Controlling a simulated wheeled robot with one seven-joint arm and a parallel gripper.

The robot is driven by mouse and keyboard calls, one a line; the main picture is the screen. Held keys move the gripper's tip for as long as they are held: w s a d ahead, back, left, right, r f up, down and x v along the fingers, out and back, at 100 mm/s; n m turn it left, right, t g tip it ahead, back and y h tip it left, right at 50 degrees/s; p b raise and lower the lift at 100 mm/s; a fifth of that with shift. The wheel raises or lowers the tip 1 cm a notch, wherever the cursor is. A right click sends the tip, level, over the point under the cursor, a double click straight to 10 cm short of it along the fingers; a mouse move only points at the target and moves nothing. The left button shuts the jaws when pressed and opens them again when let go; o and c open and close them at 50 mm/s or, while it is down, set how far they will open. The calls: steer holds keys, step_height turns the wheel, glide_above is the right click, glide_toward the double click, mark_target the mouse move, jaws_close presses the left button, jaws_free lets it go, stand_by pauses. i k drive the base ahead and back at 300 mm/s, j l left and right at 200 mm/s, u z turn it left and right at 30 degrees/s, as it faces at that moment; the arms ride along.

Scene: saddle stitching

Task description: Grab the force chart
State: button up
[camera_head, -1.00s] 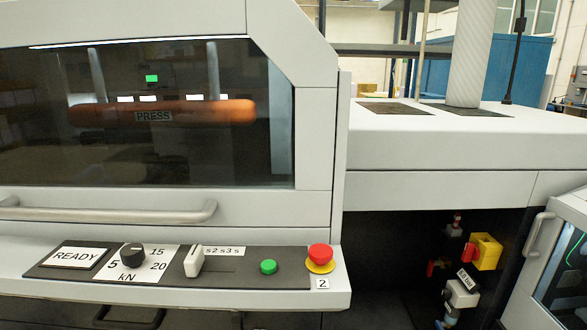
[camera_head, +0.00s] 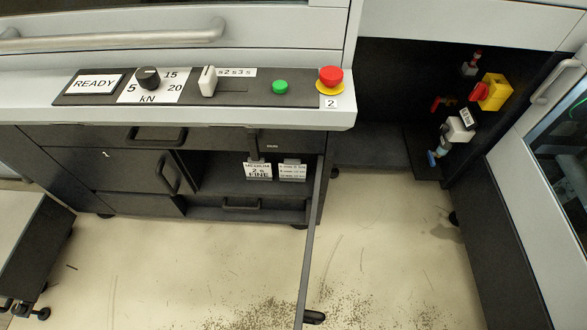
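Two small white cards are in the open dark compartment under the control panel. The left card (camera_head: 258,171) has larger print that seems to read MEDIUM, 2 s, FINE. The right card (camera_head: 292,172) has several lines of print too small to read. I cannot tell for sure which one is the force chart. My gripper is not in view.
The control panel (camera_head: 232,88) has a READY sign, force knob, slider, green button and red stop button (camera_head: 330,77). A thin door-like panel (camera_head: 312,225), seen edge-on, juts toward me right of the compartment. A dark cart (camera_head: 38,250) stands left. Floor (camera_head: 180,265) between is clear.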

mark_target(292, 170)
steer(key=i+j+u, duration=0.55)
steer(key=i+u, duration=0.15)
steer(key=i+j+u, duration=0.15)
steer(key=i+u, duration=0.2)
steer(key=i, duration=0.1)
